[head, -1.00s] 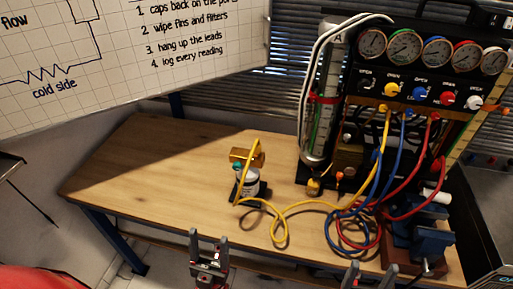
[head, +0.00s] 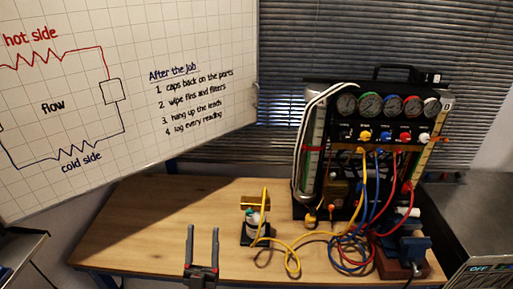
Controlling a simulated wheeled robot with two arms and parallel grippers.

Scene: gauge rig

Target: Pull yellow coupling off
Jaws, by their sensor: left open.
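The yellow hose (head: 291,262) runs from under the gauge rig (head: 385,125) down onto the bench and loops left to a small stand. My right gripper is out of view.
Blue (head: 369,195) and red (head: 392,208) hoses tangle below the rig. A blue vise (head: 413,250) stands at the bench's right. The wooden bench (head: 150,225) is clear at left. A whiteboard (head: 130,90) hangs behind.

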